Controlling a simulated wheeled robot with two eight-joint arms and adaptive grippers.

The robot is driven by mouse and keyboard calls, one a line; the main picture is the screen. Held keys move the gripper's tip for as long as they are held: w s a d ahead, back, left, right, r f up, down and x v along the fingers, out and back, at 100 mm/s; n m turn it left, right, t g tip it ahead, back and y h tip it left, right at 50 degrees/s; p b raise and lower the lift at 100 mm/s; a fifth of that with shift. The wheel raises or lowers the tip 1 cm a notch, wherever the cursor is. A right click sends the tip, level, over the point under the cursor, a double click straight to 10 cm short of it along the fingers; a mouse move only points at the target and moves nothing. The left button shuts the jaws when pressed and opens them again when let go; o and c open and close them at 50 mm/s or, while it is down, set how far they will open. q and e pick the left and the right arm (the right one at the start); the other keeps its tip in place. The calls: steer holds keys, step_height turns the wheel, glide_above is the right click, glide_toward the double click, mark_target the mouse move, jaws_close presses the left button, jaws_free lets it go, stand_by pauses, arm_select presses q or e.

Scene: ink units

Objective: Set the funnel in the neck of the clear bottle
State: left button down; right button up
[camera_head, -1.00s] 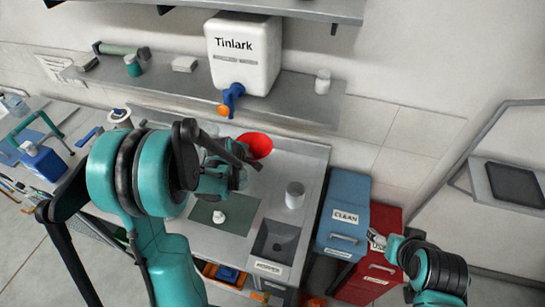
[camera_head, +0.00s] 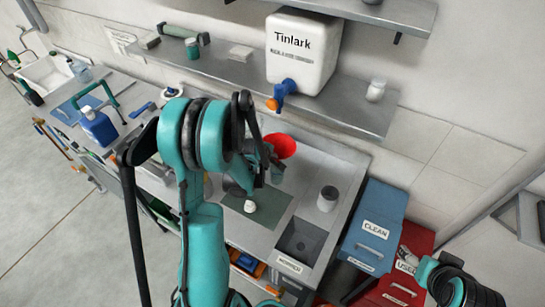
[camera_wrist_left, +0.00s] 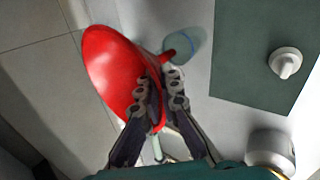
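The red funnel (camera_head: 282,146) shows beside my left gripper (camera_head: 266,166) over the back of the worktop, and it also shows large in the left wrist view (camera_wrist_left: 112,72). There my left gripper (camera_wrist_left: 166,75) is shut on the funnel's wall near its rim, with the funnel tilted and its spout pointing up and right. The clear bottle (camera_wrist_left: 203,40), a see-through round shape with a bluish ring, is close to the spout tip. I cannot tell whether they touch. My right gripper (camera_head: 406,257) is far right near the red bin, away from both; its fingers are too small to read.
A green mat (camera_head: 263,213) bears a small white object (camera_head: 249,206). A metal-grey cylinder (camera_head: 327,198) stands beside it, behind a sink (camera_head: 302,240). A shelf above holds a white Tinlark tank (camera_head: 303,55). Blue (camera_head: 380,215) and red (camera_head: 415,240) bins stand at right.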

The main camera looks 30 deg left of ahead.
arm_select(q)
steer(key=shift+f, duration=0.45)
steer(key=shift+b, duration=0.55)
stand_by(0.9)
steer(key=shift+f+b, duration=0.45)
steer(key=shift+b, duration=0.05)
steer(key=c, duration=2)
jaws_free()
steer(key=shift+r, duration=0.15)
steer(key=p+v, duration=0.5)
steer(key=v, duration=0.5)
steer(key=shift+s+r+p, duration=0.25)
steer(key=shift+r+p, duration=0.05)
steer(key=shift+p, duration=0.1)
